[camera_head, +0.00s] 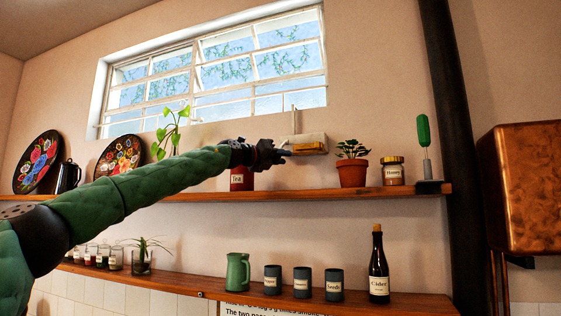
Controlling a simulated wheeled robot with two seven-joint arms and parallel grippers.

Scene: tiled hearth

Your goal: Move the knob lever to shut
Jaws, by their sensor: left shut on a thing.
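The knob lever belongs to a small pale box (304,138) on the wall below the window, with a yellowish front part (308,147) and a thin upright rod (293,119) above it. My left gripper (284,153) reaches in from the left, at the box's lower left side. It is shut on the lever there; the fingers hide most of the lever, so its exact angle is hard to tell. My right gripper is not in view.
The upper shelf (415,189) below my arm holds a red tea tin (242,179), a potted plant (352,173) and a honey jar (393,171). A dark pipe (449,110) and a copper tank (530,190) stand at the right. A lower shelf carries jars and a cider bottle (378,268).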

